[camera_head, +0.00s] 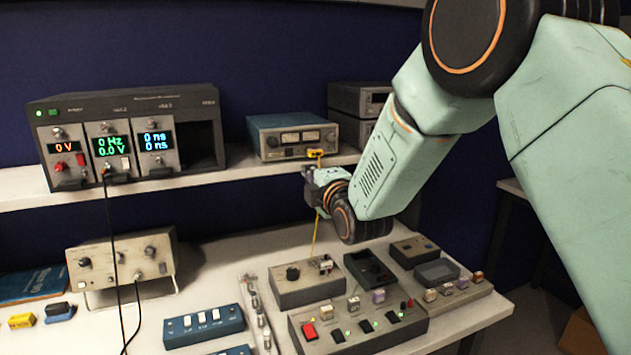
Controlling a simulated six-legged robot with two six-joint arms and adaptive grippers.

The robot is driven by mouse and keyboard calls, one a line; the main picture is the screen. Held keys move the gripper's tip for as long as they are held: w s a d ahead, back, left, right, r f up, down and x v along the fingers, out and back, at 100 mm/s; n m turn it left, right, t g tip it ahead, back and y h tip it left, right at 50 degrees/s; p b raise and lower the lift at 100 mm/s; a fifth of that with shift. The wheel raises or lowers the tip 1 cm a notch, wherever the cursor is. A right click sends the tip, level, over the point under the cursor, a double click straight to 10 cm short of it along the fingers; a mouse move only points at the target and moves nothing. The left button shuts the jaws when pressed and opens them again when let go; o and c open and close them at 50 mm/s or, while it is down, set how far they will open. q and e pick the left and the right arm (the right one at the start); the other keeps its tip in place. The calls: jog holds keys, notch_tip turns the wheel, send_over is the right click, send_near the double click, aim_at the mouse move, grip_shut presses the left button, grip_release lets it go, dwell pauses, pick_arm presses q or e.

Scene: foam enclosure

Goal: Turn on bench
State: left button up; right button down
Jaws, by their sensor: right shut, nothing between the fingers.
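The bench (215,265) carries electronic gear below a white shelf. On the shelf, a grey rack instrument (195,101) has lit displays reading 0 V, 0 Hz, 0.0 V and 0 ns. My right gripper (310,174) is shut and empty, in front of the shelf edge below a blue metered instrument (292,136). It is above and behind the control box, apart from it. Its fingertips are small and partly unclear. My left gripper is not in view.
A yellow cable (315,236) hangs from the metered instrument, close by my right gripper, to a grey box (307,284). A black cable (112,240) hangs at left. A beige instrument (122,262) and blue switch box (202,326) stand on the bench. My right arm covers the right side.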

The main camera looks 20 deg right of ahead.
jog(key=s, duration=0.2)
jog(key=shift+s, duration=0.3)
jog(key=shift+w, duration=0.1)
